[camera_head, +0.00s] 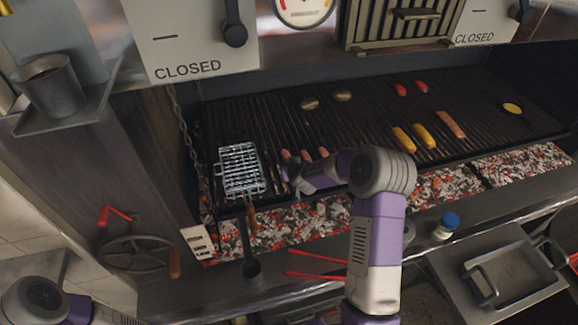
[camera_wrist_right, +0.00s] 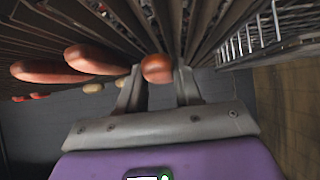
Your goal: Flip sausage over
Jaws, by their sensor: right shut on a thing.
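Three reddish-brown sausages lie side by side on the left part of the grill grate (camera_head: 365,125) in the head view. My right gripper (camera_head: 292,172) reaches in low over the grate at their near ends. In the right wrist view its two fingers (camera_wrist_right: 160,84) are shut on the sausage nearest the wire basket, the held sausage (camera_wrist_right: 157,68); it also shows in the head view (camera_head: 285,156). The middle sausage (camera_wrist_right: 95,60) and the far sausage (camera_wrist_right: 45,71) lie beside it, apart from the fingers. My left gripper is out of view; only part of my left arm shows at bottom left.
A wire grill basket (camera_head: 241,168) lies just left of the sausages. Yellow corn-like pieces (camera_head: 404,139) and red peppers (camera_head: 401,89) lie farther right. Glowing coals (camera_head: 300,222) run along the front. Red tongs (camera_head: 315,279) and a blue-capped jar (camera_head: 446,226) are on the front ledge.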

